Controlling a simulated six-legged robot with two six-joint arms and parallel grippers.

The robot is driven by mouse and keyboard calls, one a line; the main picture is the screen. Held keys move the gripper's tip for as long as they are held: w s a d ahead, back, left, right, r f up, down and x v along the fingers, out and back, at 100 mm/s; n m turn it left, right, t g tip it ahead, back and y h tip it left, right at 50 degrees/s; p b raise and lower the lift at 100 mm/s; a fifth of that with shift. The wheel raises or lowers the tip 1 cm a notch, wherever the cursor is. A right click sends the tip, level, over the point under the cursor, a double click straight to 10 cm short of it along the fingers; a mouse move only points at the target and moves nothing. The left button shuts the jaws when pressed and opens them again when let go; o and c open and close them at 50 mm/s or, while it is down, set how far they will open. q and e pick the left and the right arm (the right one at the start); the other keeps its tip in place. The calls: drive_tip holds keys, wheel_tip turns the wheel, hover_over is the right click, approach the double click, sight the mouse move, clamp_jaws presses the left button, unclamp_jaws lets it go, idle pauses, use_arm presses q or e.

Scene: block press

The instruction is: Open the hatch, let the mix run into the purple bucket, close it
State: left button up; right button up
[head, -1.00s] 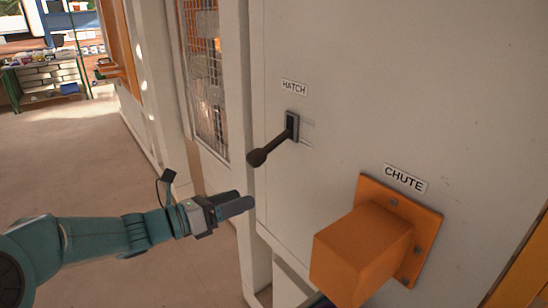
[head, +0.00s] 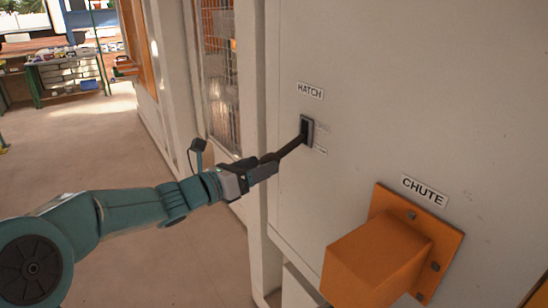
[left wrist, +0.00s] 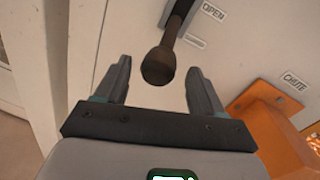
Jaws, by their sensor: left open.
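The hatch lever (head: 292,146) is a dark bar with a round knob, sticking out of a slot plate (head: 307,128) under the HATCH label (head: 310,91) on the pale wall. My left gripper (head: 270,168) is at the lever's knob end. In the left wrist view the knob (left wrist: 158,66) lies between the open fingers of the gripper (left wrist: 160,85), with gaps on both sides. The orange chute (head: 375,262) juts from the wall at lower right. The purple bucket and my right gripper are not in view.
The CHUTE label (head: 424,191) sits above the chute, which also shows in the left wrist view (left wrist: 270,130). A mesh window (head: 220,80) is left of the hatch. Open floor (head: 100,150) lies to the left, with a shelf rack (head: 65,75) far back.

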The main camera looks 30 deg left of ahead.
sight(274, 156)
use_arm(q)
drive_tip(key=x, duration=0.3)
drive_tip(key=shift+w+d+f, duration=0.1)
drive_tip(key=shift+w, duration=0.25)
drive_tip(key=shift+w+d, duration=0.15)
drive_tip(key=shift+w, duration=0.65)
drive_tip(key=shift+s, duration=0.1)
drive_tip(key=shift+c, duration=0.7)
drive_tip(key=shift+p, duration=0.3)
clamp_jaws()
